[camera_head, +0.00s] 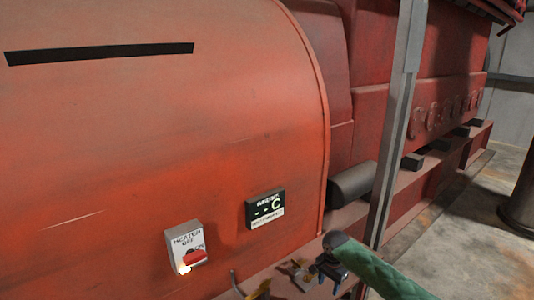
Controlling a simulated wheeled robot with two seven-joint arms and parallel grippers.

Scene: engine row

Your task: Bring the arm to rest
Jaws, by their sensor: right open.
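My right arm comes in from the lower right in a green sleeve. My right gripper (328,276) is small and dark at the end of it, low in the picture, open, with nothing seen between its fingers. It is right of the white heater switch box (185,248) and below the dark display (265,208), apart from both. The switch box has a red switch and a lit lamp at its lower left. My left gripper is not in view.
A large red engine casing (150,130) fills the left and middle. A grey upright post (396,130) stands close to my right arm. Small metal and yellow parts (262,290) show at the bottom edge. Open floor (470,245) lies at right.

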